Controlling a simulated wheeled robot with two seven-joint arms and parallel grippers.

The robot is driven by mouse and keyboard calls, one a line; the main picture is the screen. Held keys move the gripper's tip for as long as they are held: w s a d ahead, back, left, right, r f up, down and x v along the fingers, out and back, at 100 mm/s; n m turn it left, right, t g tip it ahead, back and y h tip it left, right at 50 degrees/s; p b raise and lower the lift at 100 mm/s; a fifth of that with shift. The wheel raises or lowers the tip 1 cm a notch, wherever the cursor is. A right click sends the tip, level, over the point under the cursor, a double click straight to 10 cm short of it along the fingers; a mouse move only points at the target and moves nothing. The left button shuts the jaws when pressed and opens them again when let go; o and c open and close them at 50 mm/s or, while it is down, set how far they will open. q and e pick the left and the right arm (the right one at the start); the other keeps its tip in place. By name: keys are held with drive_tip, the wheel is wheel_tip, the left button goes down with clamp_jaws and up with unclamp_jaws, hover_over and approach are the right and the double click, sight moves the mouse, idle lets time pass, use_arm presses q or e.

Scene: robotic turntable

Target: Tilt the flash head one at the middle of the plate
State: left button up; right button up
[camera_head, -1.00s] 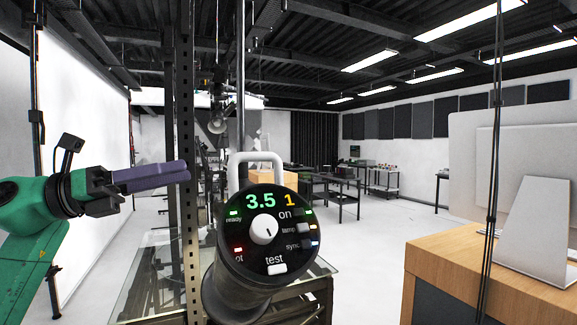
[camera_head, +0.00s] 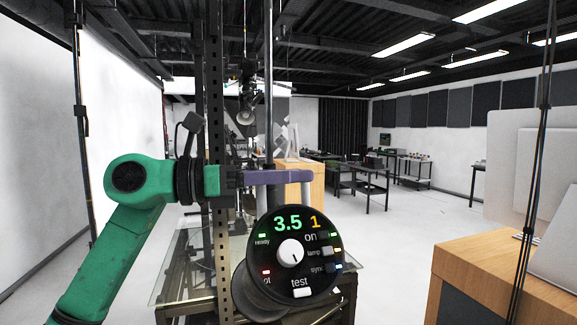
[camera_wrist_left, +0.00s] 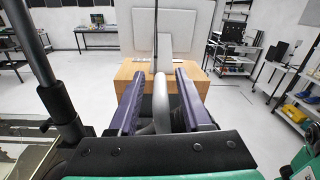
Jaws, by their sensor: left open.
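The flash head (camera_head: 268,255) shows its round black control panel with "3.5" and "1" lit, a white knob and a test button. Its pale loop handle (camera_head: 307,193) stands above the panel, its top mostly hidden by my left gripper (camera_head: 296,176). In the left wrist view the handle (camera_wrist_left: 161,104) stands between the two purple fingers of my left gripper (camera_wrist_left: 160,74), with a gap to the fingers on both sides. The glass plate (camera_head: 172,272) shows lower left, behind the flash head; its middle is hidden. My right gripper is not seen.
A dark upright post (camera_head: 216,130) and a thin metal pole (camera_head: 268,90) rise close to my left gripper. A wooden desk (camera_head: 490,265) with a monitor stands at the right. The floor between it and the flash head is clear.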

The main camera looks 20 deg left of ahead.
use_arm(q)
drive_tip(key=shift+a, duration=0.1)
drive_tip(key=shift+c, duration=0.2)
drive_tip(key=c, duration=0.6)
clamp_jaws()
idle(0.4)
